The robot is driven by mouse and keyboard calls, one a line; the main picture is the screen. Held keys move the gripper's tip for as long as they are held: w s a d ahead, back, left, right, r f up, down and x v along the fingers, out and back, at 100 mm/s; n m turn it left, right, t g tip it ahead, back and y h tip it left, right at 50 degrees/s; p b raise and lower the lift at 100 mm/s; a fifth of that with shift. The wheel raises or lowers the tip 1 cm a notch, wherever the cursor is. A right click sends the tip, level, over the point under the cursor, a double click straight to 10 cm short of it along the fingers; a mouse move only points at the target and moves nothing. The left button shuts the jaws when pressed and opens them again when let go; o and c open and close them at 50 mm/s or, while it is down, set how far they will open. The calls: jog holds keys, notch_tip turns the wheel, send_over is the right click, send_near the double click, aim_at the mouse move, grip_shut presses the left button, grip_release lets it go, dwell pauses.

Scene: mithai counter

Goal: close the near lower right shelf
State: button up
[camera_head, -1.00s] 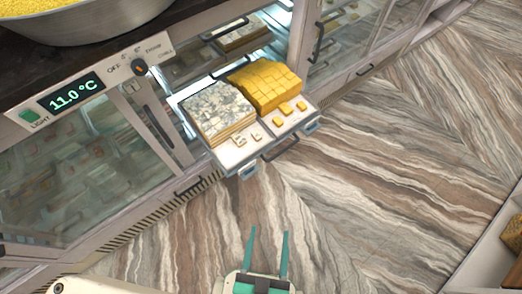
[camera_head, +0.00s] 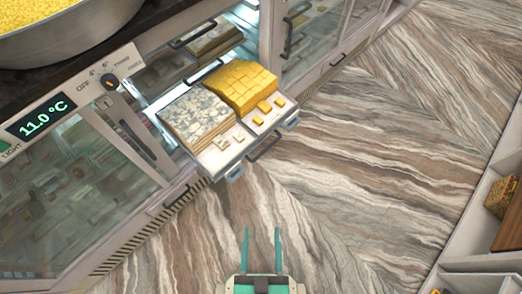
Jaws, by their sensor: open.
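A white pull-out shelf (camera_head: 226,157) sticks out of the glass-fronted counter, left of the picture's middle. It bears a stack of marbled, silver-flecked sweets (camera_head: 197,115) and a block of yellow cut sweets (camera_head: 242,86), with several loose pieces at the front. A dark handle (camera_head: 266,146) is on its front edge. My gripper (camera_head: 262,236) is at the bottom middle, below and apart from the shelf. Its two teal fingers are parallel and spread, with nothing between them.
The counter's control panel (camera_head: 62,103) reads 11.0 °C. A large metal bowl of yellow grains (camera_head: 60,35) stands on top. Glass doors (camera_head: 75,190) line the counter. A white shelf unit (camera_head: 465,240) is at the lower right. The striped floor (camera_head: 370,180) between is clear.

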jog(key=shift+m+g+h, duration=0.3)
jog(key=shift+m+g, duration=0.1)
jog(key=shift+m, duration=0.1)
jog(key=f, duration=0.1)
jog(key=w+d+f, duration=0.1)
jog(key=f, duration=0.2)
jog(key=shift+w+d+f, duration=0.3)
jog(key=shift+w+f, duration=0.05)
jog(key=shift+w, duration=0.05)
jog(key=c, duration=1)
jog(key=w+d+f+m, duration=0.1)
jog(key=f, duration=0.2)
jog(key=w+d+f+g, duration=0.1)
jog(key=w+f, duration=0.1)
jog(key=f, duration=0.1)
jog(key=w+d+f+m+g, duration=0.1)
jog(key=f, duration=0.2)
jog(key=shift+w+d+f+m, duration=0.1)
jog(key=shift+w+f+m, duration=0.15)
jog(key=shift+m, duration=0.05)
grip_shut()
jog(key=m+g+y, duration=0.4)
jog(key=m+y, duration=0.1)
jog(key=y, duration=0.4)
send_near(255, 147)
jog(key=x, duration=0.6)
